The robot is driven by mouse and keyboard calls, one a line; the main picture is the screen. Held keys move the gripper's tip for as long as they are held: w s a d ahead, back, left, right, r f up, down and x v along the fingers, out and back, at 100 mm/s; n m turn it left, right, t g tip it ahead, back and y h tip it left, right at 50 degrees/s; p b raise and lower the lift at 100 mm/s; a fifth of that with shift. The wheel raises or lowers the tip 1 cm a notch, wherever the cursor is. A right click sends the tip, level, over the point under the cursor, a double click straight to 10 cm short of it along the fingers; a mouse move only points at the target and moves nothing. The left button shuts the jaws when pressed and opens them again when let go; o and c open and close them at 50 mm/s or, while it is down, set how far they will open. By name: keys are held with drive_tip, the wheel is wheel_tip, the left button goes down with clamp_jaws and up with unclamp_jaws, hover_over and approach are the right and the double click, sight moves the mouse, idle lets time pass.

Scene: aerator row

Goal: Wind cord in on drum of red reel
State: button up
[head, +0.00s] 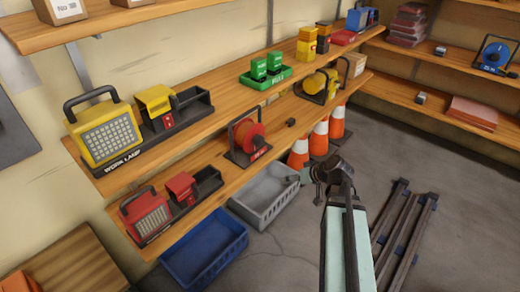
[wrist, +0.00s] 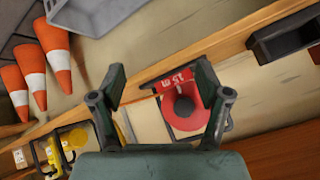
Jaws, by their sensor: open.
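The red reel (head: 247,137) stands on the lower shelf of the left wall, with a red drum in a dark frame. It also shows in the wrist view (wrist: 182,106), seen at a turned angle, with a red label marked 15 m on its base. A small dark piece (head: 290,122) lies on the shelf to its right; I cannot tell whether it is the cord's end. My gripper (head: 328,172) is in front of the shelf, right of the reel and apart from it. In the wrist view my gripper (wrist: 162,75) is open and empty; its right finger overlaps the reel's edge.
Orange-and-white cones (head: 319,138) stand beyond my gripper. A grey crate (head: 265,212) and a blue crate (head: 205,250) sit on the floor below the shelf. A yellow reel (head: 320,84) is farther along the shelf. Dark rails (head: 404,225) lie on the floor at right.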

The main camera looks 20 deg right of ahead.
drive_tip(key=w+r+n+t+y, duration=0.2)
drive_tip(key=w+r+n+t, duration=0.25)
drive_tip(key=r, duration=0.65)
drive_tip(key=n+b, duration=0.1)
drive_tip(key=n, duration=0.2)
approach(261, 141)
drive_tip(key=x, duration=1)
drive_tip(key=shift+w+a+f, duration=0.15)
drive_tip(key=shift+w+f, duration=0.1)
drive_tip(key=c, duration=1.2)
